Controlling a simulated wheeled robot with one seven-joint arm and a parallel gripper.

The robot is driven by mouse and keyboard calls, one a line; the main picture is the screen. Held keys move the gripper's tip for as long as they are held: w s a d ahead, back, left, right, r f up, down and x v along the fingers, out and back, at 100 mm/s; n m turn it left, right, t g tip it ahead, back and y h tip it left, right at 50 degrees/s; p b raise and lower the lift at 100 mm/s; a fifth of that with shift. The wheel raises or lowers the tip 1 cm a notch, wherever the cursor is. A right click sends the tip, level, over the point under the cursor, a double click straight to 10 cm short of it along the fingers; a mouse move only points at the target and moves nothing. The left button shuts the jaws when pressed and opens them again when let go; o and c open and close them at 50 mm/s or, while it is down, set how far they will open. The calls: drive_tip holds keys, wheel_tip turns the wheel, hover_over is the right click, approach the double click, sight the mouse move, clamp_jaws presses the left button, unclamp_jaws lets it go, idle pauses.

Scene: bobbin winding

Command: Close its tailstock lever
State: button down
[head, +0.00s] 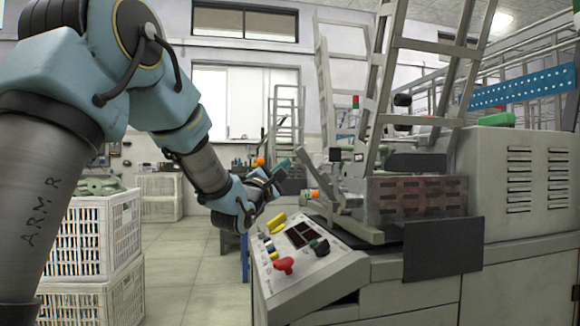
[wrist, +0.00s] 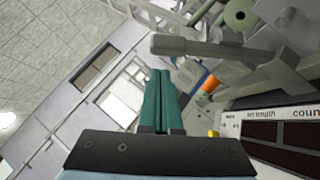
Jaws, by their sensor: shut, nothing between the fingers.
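The winding machine (head: 515,180) stands at the right of the head view. A grey bar with a thick rounded end (wrist: 215,50), seemingly the tailstock lever, crosses the upper wrist view and joins a grey bracket at right. In the head view the grey parts at the machine's left end (head: 345,203) overlap, so I cannot separate the lever there. An orange piece (head: 314,194) is beside them; it also shows in the wrist view (wrist: 209,84). My gripper (head: 281,169) is shut and empty, its green fingers (wrist: 160,73) pointing toward the bar. I cannot tell whether they touch.
The control panel (head: 312,262) with a red knob (head: 284,265) and yellow parts lies below my gripper. White crates (head: 95,240) stand at left. A tall grey frame (head: 372,100) rises behind the machine.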

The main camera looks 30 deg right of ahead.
drive_tip(key=shift+s+d+r, duration=0.2)
drive_tip(key=shift+d+r, duration=0.35)
drive_tip(key=shift+d, duration=0.25)
drive_tip(key=shift+r, duration=0.1)
drive_tip(key=s+d+r+m+g+y+p, duration=0.1)
drive_tip(key=d+r+m+g+p, duration=0.1)
drive_tip(key=d+p, duration=0.3)
drive_tip(key=s+d+r+m+g+y+p, duration=0.2)
drive_tip(key=d+r+m+p, duration=0.2)
drive_tip(key=p, duration=0.7)
drive_tip(key=shift+s+d+m+y, duration=0.2)
drive_tip(key=shift+d+m+y, duration=0.15)
drive_tip(key=shift+d, duration=0.25)
